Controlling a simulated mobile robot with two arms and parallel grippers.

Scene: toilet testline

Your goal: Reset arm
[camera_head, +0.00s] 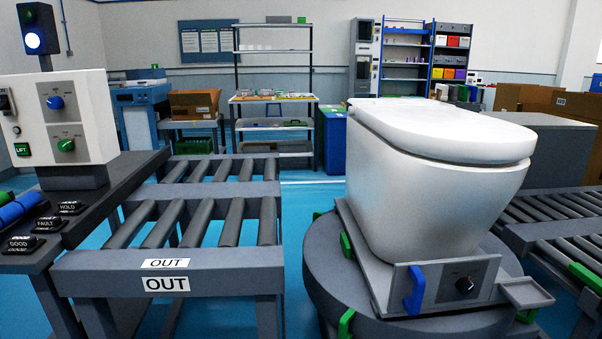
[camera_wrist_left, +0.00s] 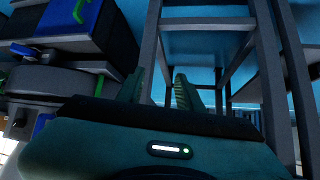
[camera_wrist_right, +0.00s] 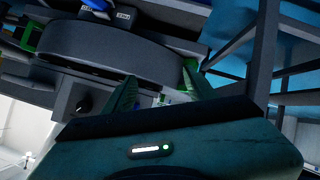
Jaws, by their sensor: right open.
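Neither of my arms shows in the head view. In the left wrist view my left gripper (camera_wrist_left: 160,88) has its two green fingers apart with a modest gap and nothing seen between them. In the right wrist view my right gripper (camera_wrist_right: 158,88) is open, its fingers wider apart and nothing held. A white toilet (camera_head: 432,185) with its lid down stands on a grey fixture on a round turntable (camera_head: 330,270), away from both grippers in the head view.
An OUT roller conveyor (camera_head: 205,262) lies left of the turntable. A control box (camera_head: 62,118) and GOOD, FAULT and HOLD buttons (camera_head: 46,223) stand at far left. Another roller conveyor (camera_head: 560,215) is at right. Blue floor shows between conveyor and turntable. Shelves (camera_head: 275,100) stand behind.

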